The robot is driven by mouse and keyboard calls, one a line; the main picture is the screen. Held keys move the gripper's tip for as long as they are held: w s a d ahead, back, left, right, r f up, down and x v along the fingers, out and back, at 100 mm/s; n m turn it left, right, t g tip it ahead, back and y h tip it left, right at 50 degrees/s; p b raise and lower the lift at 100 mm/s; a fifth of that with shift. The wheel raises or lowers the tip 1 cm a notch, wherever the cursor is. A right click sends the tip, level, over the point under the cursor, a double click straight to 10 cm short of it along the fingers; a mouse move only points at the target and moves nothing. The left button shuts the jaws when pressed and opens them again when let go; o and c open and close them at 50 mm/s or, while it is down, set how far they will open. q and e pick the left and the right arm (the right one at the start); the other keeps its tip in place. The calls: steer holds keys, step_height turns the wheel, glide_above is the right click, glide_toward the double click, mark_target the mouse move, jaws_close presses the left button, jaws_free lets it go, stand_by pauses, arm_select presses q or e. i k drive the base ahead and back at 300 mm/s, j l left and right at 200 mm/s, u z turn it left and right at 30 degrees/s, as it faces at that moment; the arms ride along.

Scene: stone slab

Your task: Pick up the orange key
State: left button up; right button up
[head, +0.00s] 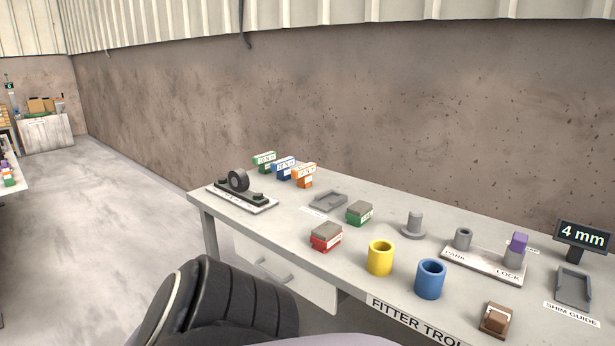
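The orange key (305,177) stands upright near the back edge of the bench, left of the middle of the picture. It has a T shape with a white label across its top; the label is too small to read surely. A blue key (284,169) and a green key (264,163) of the same shape stand in a row to its left. Neither of my grippers is in view. A dark ribbed part of my own arm shows at the bottom left, in front of the bench and well apart from the orange key.
The bench (350,283) also holds a black fixture with a wheel (238,182), a grey tray (328,200), red (326,237) and green (359,212) blocks, yellow (380,258) and blue (430,279) cups, and a park/lock plate (484,265). A wall stands behind. Floor is clear at left.

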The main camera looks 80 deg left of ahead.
mark_target(302, 174)
steer(key=u, duration=2.5)
